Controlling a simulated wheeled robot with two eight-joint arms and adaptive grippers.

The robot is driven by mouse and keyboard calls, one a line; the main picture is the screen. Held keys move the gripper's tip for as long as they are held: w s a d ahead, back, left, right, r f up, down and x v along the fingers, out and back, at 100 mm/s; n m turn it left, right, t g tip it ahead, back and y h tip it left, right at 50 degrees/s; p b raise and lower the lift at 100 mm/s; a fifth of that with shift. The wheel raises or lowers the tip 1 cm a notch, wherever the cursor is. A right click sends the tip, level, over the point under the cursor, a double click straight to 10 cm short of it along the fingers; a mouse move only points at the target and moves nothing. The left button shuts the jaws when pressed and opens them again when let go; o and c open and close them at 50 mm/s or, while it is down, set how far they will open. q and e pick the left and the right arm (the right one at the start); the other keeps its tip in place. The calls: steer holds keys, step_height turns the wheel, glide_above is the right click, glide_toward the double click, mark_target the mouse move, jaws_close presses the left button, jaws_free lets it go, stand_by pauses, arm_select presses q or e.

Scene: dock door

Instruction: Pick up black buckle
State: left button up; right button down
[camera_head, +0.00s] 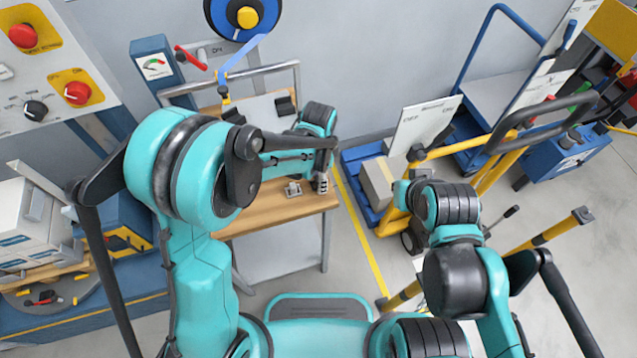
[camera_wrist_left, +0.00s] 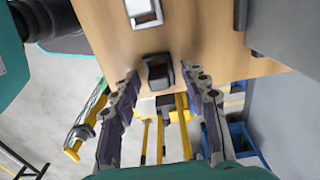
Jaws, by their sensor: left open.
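A black buckle (camera_wrist_left: 157,72) lies on the wooden bench top (camera_wrist_left: 195,35) near its edge in the left wrist view. In the head view I cannot make it out; my left gripper (camera_head: 322,184) hides that part of the bench. In the wrist view my left gripper (camera_wrist_left: 161,76) is open, with one finger on each side of the black buckle. The fingers look apart from it, and I cannot tell their height above the bench. My right arm (camera_head: 450,203) shows at the right of the head view; its gripper does not show.
A silver metal buckle (camera_head: 292,189) lies on the bench beside my left gripper and also shows in the wrist view (camera_wrist_left: 143,12). A roll-holder frame (camera_head: 240,78) stands at the back of the bench. A yellow-framed trolley and a blue cart (camera_head: 365,205) stand to the right.

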arm_select(q)
jaws_close()
steer(key=shift+r, duration=0.1)
